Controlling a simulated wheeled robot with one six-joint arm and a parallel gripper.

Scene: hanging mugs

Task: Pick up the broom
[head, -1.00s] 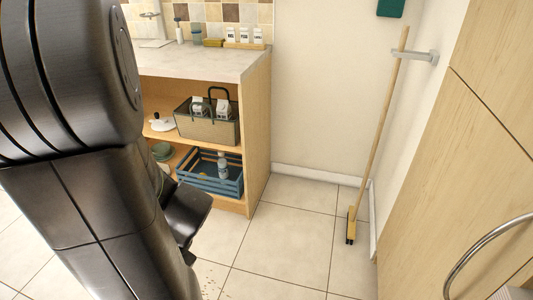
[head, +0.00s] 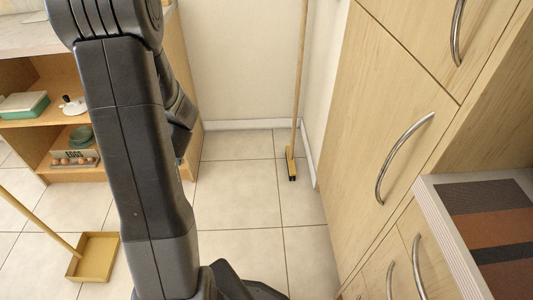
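The broom (head: 299,85) has a long thin wooden handle and a small yellow head (head: 291,164) with dark bristles. It stands nearly upright in the corner to the right of the centre, its head on the tiled floor. The top of its handle is out of view. My arm fills the left middle of the picture, between the shelf unit and the broom, and is apart from the broom. My gripper's fingertips cannot be made out.
A yellow dustpan (head: 95,257) with a long handle is on the floor at the lower left. An open shelf unit (head: 62,174) stands at the left. Wooden cabinets (head: 385,110) with metal handles line the right. Floor tiles before the broom (head: 240,200) are clear.

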